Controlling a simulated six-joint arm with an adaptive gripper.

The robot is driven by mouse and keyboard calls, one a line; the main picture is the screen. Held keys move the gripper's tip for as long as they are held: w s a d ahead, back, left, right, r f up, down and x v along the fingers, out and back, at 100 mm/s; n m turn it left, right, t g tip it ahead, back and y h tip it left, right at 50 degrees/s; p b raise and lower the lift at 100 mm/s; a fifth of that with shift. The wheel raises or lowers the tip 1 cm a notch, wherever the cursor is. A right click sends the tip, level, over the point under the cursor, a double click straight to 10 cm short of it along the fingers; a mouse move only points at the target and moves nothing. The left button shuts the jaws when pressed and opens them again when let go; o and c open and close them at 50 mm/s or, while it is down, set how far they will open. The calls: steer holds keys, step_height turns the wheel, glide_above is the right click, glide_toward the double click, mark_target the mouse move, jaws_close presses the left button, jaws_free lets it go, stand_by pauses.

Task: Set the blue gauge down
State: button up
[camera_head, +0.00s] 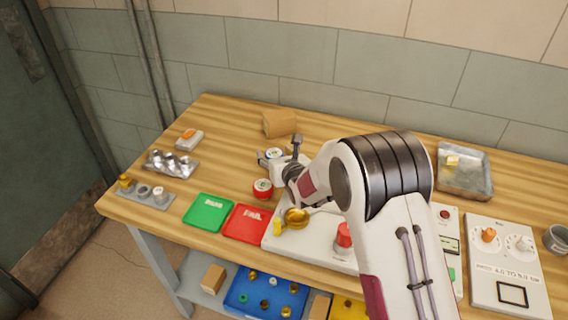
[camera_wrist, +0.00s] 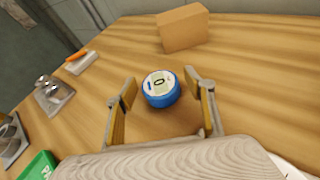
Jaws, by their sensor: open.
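The blue gauge (camera_wrist: 160,89) has a white dial face that points up, and it sits on the wooden bench top (camera_wrist: 110,60). My gripper (camera_wrist: 158,80) is open, with one finger on each side of the gauge and a gap to both. In the head view the gauge (camera_head: 274,154) shows partly beside my gripper (camera_head: 278,153), whose fingers hide some of it. A red gauge (camera_head: 262,188) stands apart on the bench, nearer the front.
A cardboard box (camera_head: 279,123) lies behind the gauge. A green tray (camera_head: 208,212) and a red tray (camera_head: 246,222) lie at the front edge. A metal block (camera_head: 171,163) is to the left. Bare wood lies between that block and the gauge.

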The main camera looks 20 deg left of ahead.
steer(key=shift+v, duration=5.8)
steer(key=shift+w+d+r+m, duration=0.1)
steer(key=shift+d+r+m, duration=0.25)
steer(key=shift+m, duration=0.05)
steer(key=s+d+r+m+g+h, duration=0.1)
steer(key=s+d+r+m+h, duration=0.4)
steer(key=d+m, duration=0.6)
steer(key=s+d+r+m+g+h, duration=0.1)
steer(key=s+d+r+m, duration=0.3)
steer(key=d+r+m, duration=0.7)
steer(key=s+d+f+m+g+h, duration=0.1)
steer(key=s+d+m, duration=0.6)
steer(key=s+m, duration=0.3)
steer(key=s+d+f+m+g+h, duration=0.1)
steer(key=s+d+m+g, duration=0.1)
steer(key=s+d+m, duration=0.6)
steer(key=s+m, duration=0.2)
steer(key=s, duration=0.5)
steer(key=shift+s+d+f, duration=0.15)
steer(key=shift+f, duration=0.05)
